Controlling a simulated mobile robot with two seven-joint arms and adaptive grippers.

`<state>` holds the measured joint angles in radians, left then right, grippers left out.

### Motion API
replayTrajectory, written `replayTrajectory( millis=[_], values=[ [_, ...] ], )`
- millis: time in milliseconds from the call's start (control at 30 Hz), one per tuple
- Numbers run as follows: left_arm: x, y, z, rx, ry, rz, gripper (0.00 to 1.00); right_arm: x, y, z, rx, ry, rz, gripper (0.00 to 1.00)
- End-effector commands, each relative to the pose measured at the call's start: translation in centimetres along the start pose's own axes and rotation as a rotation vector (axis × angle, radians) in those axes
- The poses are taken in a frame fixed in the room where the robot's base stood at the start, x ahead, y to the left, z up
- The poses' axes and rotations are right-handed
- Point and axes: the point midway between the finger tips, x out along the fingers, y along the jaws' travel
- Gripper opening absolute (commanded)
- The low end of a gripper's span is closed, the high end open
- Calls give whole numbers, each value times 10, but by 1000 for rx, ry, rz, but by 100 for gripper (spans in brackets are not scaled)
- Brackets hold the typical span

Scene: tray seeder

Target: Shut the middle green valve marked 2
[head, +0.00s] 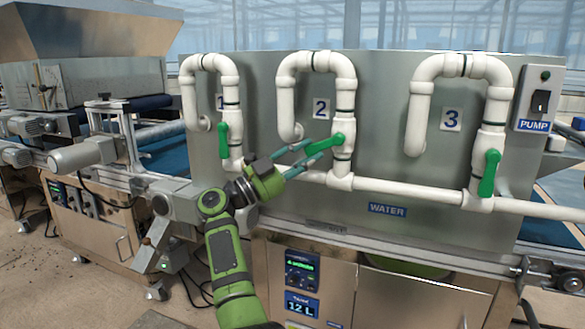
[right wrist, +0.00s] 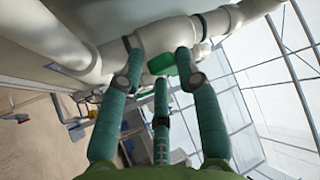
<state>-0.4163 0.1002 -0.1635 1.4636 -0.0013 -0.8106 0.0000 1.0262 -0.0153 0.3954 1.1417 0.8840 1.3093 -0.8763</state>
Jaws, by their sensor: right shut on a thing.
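The valve marked 2 has a green lever (head: 333,142) on the middle white pipe. The lever points left and slightly down, across the upright pipe. My right gripper (head: 312,152) reaches in from the lower left, its teal fingers closed around the lever's outer end. The right wrist view shows my three-fingered right gripper (right wrist: 158,72) with part of the green lever (right wrist: 162,63) between the fingertips and the white pipe behind. The fingers partly hide the lever. My left gripper is not in view.
Green levers of valve 1 (head: 223,140) and valve 3 (head: 489,172) hang down along their pipes. A white horizontal pipe (head: 405,190) runs just below the levers. The grey panel (head: 390,150) stands close behind. A pump switch (head: 539,104) is at the right.

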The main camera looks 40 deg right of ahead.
Motion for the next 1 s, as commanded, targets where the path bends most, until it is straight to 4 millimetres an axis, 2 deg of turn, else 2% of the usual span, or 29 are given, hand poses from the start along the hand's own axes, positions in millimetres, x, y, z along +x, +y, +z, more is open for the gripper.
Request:
replayTrajectory(
  millis=[33, 400, 700, 1000],
  values=[
    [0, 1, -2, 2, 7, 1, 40, 1, -7, -2, 38, 0, 34, 0],
    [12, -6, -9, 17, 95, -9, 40, 9, -27, -10, 258, 1, 254, 0],
    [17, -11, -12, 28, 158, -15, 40, 13, -34, -14, 366, 2, 360, 0],
    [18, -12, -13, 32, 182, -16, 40, 16, -38, -16, 410, 1, 393, 0]
  ],
)
